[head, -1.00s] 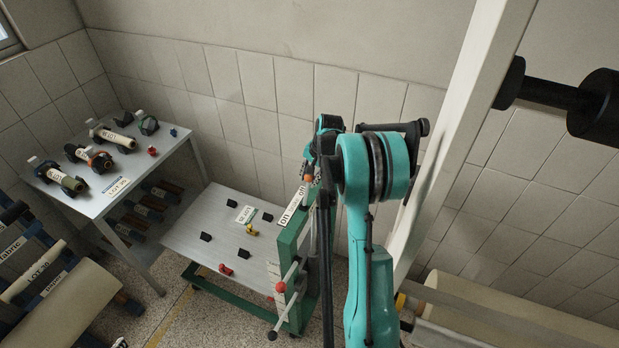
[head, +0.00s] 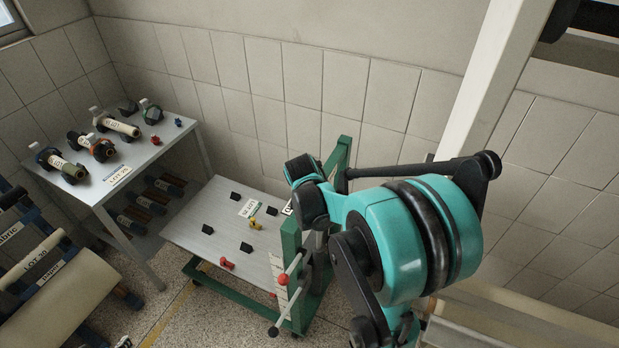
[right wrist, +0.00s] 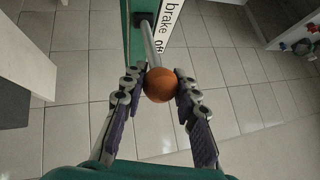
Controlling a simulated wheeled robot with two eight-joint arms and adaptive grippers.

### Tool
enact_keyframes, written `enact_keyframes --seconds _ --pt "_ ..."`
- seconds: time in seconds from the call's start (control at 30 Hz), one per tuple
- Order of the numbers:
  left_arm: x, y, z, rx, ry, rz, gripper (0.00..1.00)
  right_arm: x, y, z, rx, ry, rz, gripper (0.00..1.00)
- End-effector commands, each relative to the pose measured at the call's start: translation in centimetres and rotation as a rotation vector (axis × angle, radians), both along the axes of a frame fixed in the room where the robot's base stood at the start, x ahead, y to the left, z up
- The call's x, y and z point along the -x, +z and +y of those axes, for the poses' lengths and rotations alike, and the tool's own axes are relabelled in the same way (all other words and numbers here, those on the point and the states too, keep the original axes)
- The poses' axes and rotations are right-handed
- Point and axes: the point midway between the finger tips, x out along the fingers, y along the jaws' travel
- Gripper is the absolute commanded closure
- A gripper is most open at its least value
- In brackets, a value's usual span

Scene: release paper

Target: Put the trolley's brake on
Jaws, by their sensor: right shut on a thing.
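The trolley (head: 185,234) has a grey deck and a green end frame, and stands against the tiled wall. In the right wrist view a lever with an orange ball knob (right wrist: 159,85) comes out of the green frame (right wrist: 139,38), beside a white label (right wrist: 168,25) reading "brake". My right gripper (right wrist: 160,88) is shut on the knob, one finger on each side. In the head view my right arm hides this lever and most of the label. Another lever with a red knob (head: 283,279) shows on the frame's near side. My left gripper is in neither view.
A small table (head: 120,172) with several rolls stands at the back left. A white post (head: 495,85) rises at the right. Black blocks and a red piece (head: 227,263) lie on the deck.

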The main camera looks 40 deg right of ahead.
Motion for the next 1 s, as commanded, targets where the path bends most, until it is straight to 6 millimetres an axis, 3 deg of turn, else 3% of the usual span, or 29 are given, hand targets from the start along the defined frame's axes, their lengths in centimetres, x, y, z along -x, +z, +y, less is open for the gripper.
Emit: enact_keyframes --seconds 0.33,0.9,0.93,1.0 --pt "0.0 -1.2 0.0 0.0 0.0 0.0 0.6 1.0 -0.9 1.9 -0.013 -0.002 0.006 1.0" --pt "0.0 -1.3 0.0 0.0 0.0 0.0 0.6 1.2 -1.0 2.2 -0.015 -0.002 0.008 1.0" --pt "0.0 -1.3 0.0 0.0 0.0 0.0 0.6 1.2 -1.0 2.2 -0.015 -0.002 0.008 0.69" --pt "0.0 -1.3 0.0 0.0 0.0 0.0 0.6 1.2 -1.0 2.1 -0.014 -0.003 0.007 0.5"
